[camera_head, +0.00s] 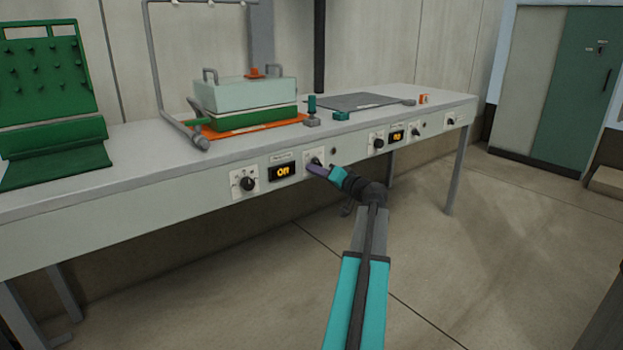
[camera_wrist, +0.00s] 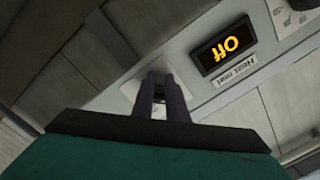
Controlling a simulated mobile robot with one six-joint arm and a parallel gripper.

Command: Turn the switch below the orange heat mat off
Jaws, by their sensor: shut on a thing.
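The orange heat mat (camera_head: 205,133) lies on the bench under a green-and-white box. On the bench front below it is a switch plate (camera_head: 315,157), right of a lit display (camera_head: 283,171). My gripper (camera_head: 315,167) reaches this plate and is shut on the switch's knob, which its fingers mostly hide. In the wrist view the gripper fingers (camera_wrist: 160,97) are close together against the panel. The display (camera_wrist: 226,47) is upside down there and looks like "Off"; its letters are too small to be sure of in the head view. A "Heat mat" label (camera_wrist: 237,67) is beside it.
A dial (camera_head: 247,183) sits left of the display. Further right on the bench front are another dial (camera_head: 377,142), a second lit display (camera_head: 397,135) and more switches. A grey mat (camera_head: 352,101) and a pipe stand (camera_head: 155,70) are on the bench. The floor in front is clear.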

